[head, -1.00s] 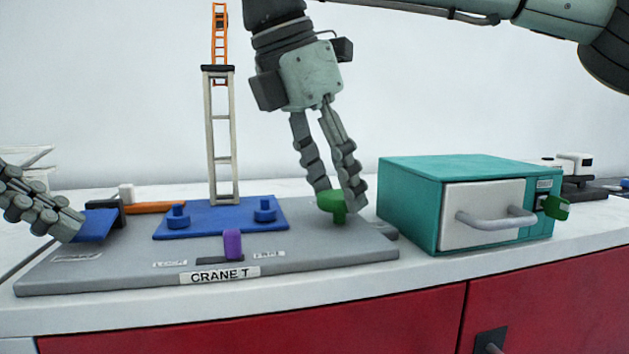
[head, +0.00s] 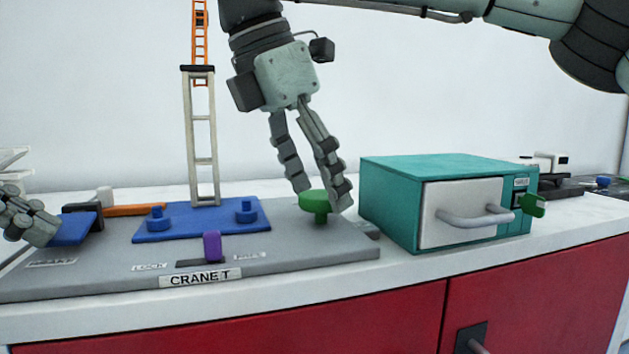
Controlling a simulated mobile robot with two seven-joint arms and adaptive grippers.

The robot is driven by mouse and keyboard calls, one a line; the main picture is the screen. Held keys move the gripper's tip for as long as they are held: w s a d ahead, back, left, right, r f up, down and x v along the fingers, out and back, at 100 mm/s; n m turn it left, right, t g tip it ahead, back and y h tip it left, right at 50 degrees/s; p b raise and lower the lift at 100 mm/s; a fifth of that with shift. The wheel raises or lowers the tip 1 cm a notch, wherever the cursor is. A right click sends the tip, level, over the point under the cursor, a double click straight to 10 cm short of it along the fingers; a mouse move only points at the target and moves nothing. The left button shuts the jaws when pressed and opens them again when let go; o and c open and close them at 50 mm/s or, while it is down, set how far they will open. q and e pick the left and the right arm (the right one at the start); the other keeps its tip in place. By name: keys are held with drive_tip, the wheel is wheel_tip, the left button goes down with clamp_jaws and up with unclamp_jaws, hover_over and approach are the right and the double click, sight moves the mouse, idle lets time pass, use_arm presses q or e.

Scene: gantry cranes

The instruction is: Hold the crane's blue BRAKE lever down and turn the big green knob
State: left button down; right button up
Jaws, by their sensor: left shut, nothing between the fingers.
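The big green knob (head: 316,202) stands at the right end of the grey crane panel (head: 300,250). My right gripper (head: 320,199) points down at it from above. Its fingers are apart, one at the knob's far left side and one at its near right side; whether they press on it I cannot tell. The blue BRAKE lever (head: 74,230) is at the panel's left end. My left gripper (head: 50,232) is shut and empty, its fingertips at the lever's left edge and overlapping it. Whether they press it down is unclear.
A crane tower (head: 202,135) stands on a blue plate (head: 190,228) with two blue pegs. A purple lever (head: 212,246) is at the panel's front. A teal box (head: 390,205) with a handle stands close to the right of the knob.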

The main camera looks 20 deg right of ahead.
drive_tip(key=v, duration=1.2)
use_arm(q)
drive_tip(key=shift+r, duration=0.85)
